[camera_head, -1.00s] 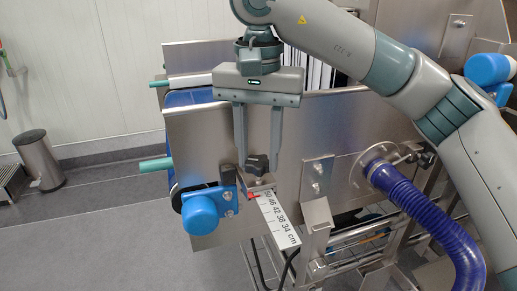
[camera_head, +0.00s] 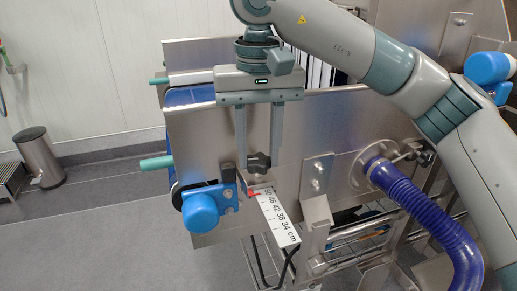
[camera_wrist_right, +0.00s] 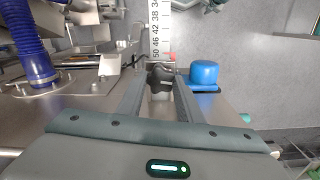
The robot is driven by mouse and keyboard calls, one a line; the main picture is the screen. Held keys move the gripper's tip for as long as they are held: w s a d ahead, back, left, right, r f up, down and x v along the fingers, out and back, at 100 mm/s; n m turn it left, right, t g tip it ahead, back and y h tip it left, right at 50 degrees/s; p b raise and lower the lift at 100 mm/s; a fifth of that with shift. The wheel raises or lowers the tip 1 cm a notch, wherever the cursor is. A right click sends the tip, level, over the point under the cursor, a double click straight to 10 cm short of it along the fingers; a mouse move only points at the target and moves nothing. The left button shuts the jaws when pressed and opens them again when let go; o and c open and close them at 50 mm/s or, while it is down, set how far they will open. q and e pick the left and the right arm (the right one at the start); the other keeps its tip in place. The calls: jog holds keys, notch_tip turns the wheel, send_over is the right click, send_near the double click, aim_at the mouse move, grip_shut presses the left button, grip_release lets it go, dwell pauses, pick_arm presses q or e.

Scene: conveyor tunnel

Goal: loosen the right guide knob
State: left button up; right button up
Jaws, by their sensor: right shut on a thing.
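The right guide knob (camera_head: 258,162) is a dark lobed knob on the steel side plate, just above a white centimetre scale (camera_head: 275,216) with a red mark at its upper end. My right gripper (camera_head: 259,165) points down with its two fingers on either side of the knob, shut on it. The knob (camera_wrist_right: 160,79) also shows in the right wrist view between the fingertips of the right gripper (camera_wrist_right: 160,84). My left gripper is in neither view.
A blue round cap (camera_head: 201,211) sits left of the scale. A purple ribbed hose (camera_head: 425,210) runs down at the right. A steel bracket (camera_head: 317,215) stands right of the scale. A bin (camera_head: 40,157) stands on open floor at the left.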

jog(key=shift+r, duration=0.15)
jog(key=o, duration=1)
jog(key=shift+o, duration=0.2)
